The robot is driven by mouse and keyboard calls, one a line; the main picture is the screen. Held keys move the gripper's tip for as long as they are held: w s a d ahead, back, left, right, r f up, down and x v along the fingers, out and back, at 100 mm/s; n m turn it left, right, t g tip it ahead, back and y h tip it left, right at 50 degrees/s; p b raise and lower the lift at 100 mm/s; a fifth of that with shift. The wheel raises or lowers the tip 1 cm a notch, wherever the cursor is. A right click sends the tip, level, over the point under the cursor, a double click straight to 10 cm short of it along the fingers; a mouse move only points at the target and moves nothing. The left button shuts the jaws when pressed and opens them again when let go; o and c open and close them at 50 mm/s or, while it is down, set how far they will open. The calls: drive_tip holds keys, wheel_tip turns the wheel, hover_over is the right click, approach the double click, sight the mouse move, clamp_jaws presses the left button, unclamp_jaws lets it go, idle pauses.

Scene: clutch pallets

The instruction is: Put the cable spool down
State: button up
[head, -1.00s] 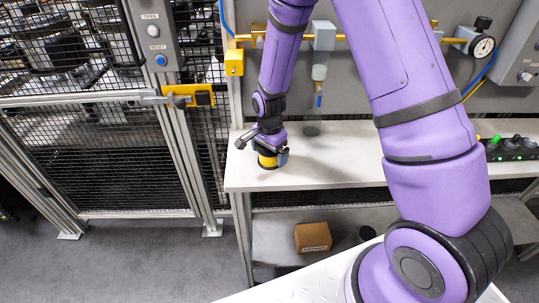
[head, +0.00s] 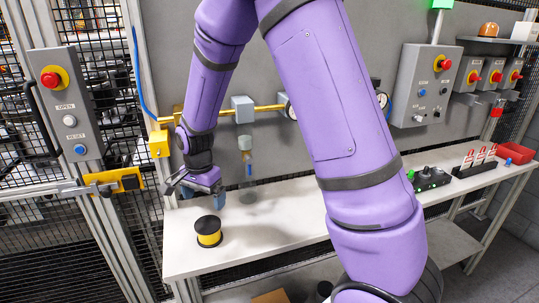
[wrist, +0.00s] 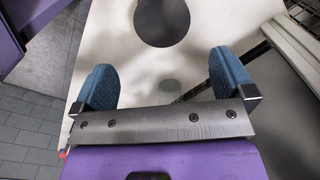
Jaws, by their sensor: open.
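The cable spool (head: 208,232), yellow with black flanges, stands upright on the left part of the white bench (head: 275,226). In the wrist view the spool's round black top (wrist: 162,22) shows near the upper edge, beyond the fingertips. My gripper (head: 203,195) is above and behind the spool, apart from it. In the wrist view my gripper (wrist: 158,85) has its two blue fingers wide apart with nothing between them.
A yellow air pipe (head: 268,108) with a filter bowl (head: 246,162) runs along the back wall. A black box with a green button (head: 430,178), red-tagged items (head: 477,158) and a red bin (head: 516,152) are at the right. The bench middle looks clear.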

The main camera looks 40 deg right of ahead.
drive_tip(key=s+d+r+n+t, duration=0.1)
drive_tip(key=s+r+n, duration=0.15)
drive_tip(key=r, duration=0.35)
drive_tip(key=s+d+r+n, duration=0.1)
drive_tip(key=s+r, duration=0.2)
drive_tip(key=r, duration=0.2)
drive_tip(key=s+d+r+n+t, duration=0.2)
drive_tip(key=s+r+n, duration=0.2)
drive_tip(key=s+r, duration=0.3)
drive_tip(key=s+d+r+n+t, duration=0.2)
drive_tip(key=s+r, duration=0.5)
drive_tip(key=s, duration=0.8)
drive_tip(key=shift+d+n, duration=0.6)
drive_tip(key=shift+n, duration=0.75)
drive_tip(key=shift+r, duration=0.1)
drive_tip(key=shift+c, duration=0.2)
